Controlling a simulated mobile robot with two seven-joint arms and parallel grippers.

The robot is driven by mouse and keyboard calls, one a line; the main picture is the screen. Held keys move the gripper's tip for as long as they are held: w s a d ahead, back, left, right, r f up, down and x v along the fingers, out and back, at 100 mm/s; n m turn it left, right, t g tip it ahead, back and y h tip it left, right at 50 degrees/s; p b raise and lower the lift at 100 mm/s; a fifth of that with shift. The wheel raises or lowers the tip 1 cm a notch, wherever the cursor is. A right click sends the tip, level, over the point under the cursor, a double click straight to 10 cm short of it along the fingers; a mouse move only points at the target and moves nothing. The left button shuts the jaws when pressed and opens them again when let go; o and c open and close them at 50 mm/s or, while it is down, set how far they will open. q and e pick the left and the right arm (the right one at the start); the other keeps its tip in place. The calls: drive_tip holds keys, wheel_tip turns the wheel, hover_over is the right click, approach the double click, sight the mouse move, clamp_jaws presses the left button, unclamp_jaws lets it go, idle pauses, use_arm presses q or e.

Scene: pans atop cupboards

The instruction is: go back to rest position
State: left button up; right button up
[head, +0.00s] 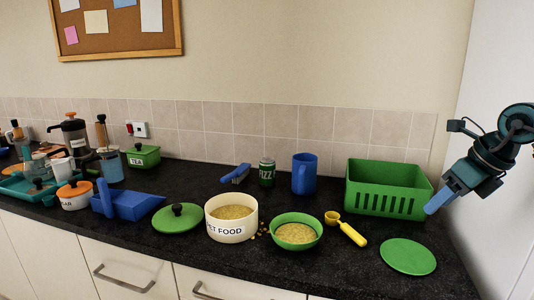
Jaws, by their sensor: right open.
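My right gripper (440,203) is at the right side of the head view, with its blue fingers pointing down and left, near the right end of the green basket (392,203). It is open and holds nothing that I can see. Its arm comes in from the right edge, in front of the white wall panel. My left gripper is not in view.
The dark counter (350,262) holds a pet food tub (225,231), a green bowl (277,222), a yellow scoop (350,233), a green lid (180,216), a green disc (408,256), a blue jug (304,174) and a green can (266,172). The left end is crowded.

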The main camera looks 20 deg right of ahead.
drive_tip(key=w+a+f+m+t+y, duration=0.15)
drive_tip(key=a+f+y, duration=0.3)
drive_tip(key=a, duration=0.65)
drive_tip(key=w+a+f+m+y+p, duration=0.1)
drive_tip(key=a+f+m+y, duration=0.3)
drive_tip(key=a, duration=0.7)
drive_tip(key=w+a+f+m+t+y, duration=0.1)
drive_tip(key=a+f+y, duration=0.2)
drive_tip(key=a+y, duration=0.55)
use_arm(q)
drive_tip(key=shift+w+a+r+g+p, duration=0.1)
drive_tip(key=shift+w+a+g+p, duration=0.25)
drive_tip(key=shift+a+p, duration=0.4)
use_arm(e)
drive_tip(key=s+f+m+t+h, duration=0.1)
drive_tip(key=s+f+m+h, duration=0.6)
drive_tip(key=f+m, duration=0.5)
drive_tip(key=s+a+f+m+t+h, duration=0.1)
drive_tip(key=s+f+m+t+h, duration=0.1)
drive_tip(key=s+f+m+h, duration=0.6)
wheel_tip(320, 180, down, 4)
drive_tip(key=m, duration=0.9)
drive_tip(key=shift+s+a+m+h, duration=0.25)
drive_tip(key=shift+s+m+h, duration=0.05)
drive_tip(key=shift+s+m, duration=0.05)
